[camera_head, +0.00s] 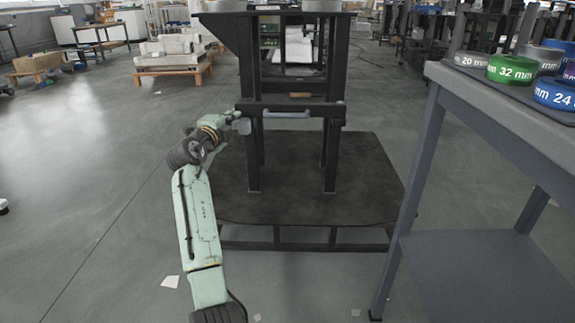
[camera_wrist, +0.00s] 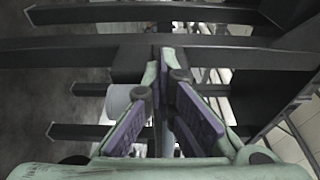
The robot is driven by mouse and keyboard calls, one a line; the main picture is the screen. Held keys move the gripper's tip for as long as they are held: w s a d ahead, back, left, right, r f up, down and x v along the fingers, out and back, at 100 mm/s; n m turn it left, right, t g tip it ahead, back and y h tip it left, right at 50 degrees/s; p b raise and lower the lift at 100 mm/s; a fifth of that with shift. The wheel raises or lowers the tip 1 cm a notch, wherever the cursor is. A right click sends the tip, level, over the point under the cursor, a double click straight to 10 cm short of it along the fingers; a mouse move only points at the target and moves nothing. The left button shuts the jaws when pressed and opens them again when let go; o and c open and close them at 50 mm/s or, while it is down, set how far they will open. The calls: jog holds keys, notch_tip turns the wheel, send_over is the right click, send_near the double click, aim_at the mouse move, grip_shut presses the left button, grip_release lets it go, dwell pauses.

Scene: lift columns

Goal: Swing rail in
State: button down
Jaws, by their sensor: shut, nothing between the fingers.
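A black rail (camera_head: 310,111) runs level across the front of a dark upright frame (camera_head: 248,70), with a light grey handle (camera_head: 286,115) at its middle. My gripper (camera_head: 238,118) is at the left end of this rail, in front of the left post. In the wrist view its purple-padded fingers (camera_wrist: 165,62) come together at the tips, empty. The tips lie over a dark crossbar (camera_wrist: 80,45); I cannot tell whether they touch it. A light grey rounded piece (camera_wrist: 118,98) shows just left of the fingers. My fingers hide part of the bars behind them.
The frame stands on a dark platform (camera_head: 290,205). A grey bench (camera_head: 490,100) at the right carries labelled rings, including a green one (camera_head: 512,69) and a blue one (camera_head: 556,93). A pallet with blocks (camera_head: 172,55) stands far back left. The left floor is mostly clear.

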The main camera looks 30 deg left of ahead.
jog(key=shift+r, duration=0.2)
notch_tip(320, 180, up, 10)
jog(key=shift+f, duration=0.15)
dwell(0.4)
dwell(0.5)
